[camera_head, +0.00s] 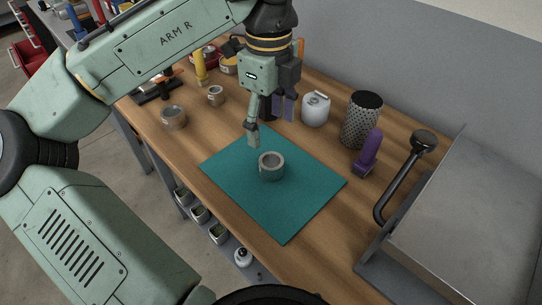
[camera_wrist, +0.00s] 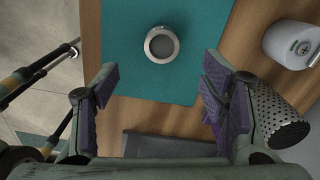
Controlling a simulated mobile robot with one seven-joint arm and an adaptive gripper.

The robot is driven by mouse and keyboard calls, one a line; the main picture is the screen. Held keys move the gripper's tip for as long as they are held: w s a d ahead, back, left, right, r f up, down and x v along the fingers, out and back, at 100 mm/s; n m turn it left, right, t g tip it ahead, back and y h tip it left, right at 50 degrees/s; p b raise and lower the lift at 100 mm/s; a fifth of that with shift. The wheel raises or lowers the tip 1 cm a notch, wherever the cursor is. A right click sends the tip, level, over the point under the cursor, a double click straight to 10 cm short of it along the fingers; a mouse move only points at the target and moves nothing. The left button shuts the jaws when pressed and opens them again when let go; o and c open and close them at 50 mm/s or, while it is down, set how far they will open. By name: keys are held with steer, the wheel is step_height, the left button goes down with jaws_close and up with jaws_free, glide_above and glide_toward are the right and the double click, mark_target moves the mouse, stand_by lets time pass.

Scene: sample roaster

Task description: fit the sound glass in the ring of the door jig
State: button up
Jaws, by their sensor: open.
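A grey metal ring (camera_head: 271,166) stands on the teal mat (camera_head: 280,215); it also shows in the wrist view (camera_wrist: 161,45). It looks like the ring of the door jig, but I cannot be sure. I cannot tell whether glass lies inside it. My gripper (camera_head: 269,124) hangs above the far part of the mat, behind the ring. Its purple-padded jaws are wide apart and empty in the wrist view (camera_wrist: 160,82), with the ring ahead of them. I cannot pick out a sound glass. A grey cup-like piece (camera_head: 173,118) and a smaller one (camera_head: 216,96) stand at the left.
A white canister (camera_head: 315,110), a perforated cylinder (camera_head: 361,122) and a purple-handled item (camera_head: 368,150) stand right of the mat. A metal box (camera_head: 470,235) with a black lever (camera_head: 400,180) fills the right. The mat around the ring is clear.

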mark_target(271, 160)
step_height(271, 160, down, 10)
steer(key=shift+d+f+p, duration=0.1)
steer(key=shift+d+p, duration=0.05)
steer(key=shift+p, duration=0.5)
steer(key=shift+c, duration=0.5)
steer(key=c, duration=1.3)
steer(key=shift+r, duration=0.2)
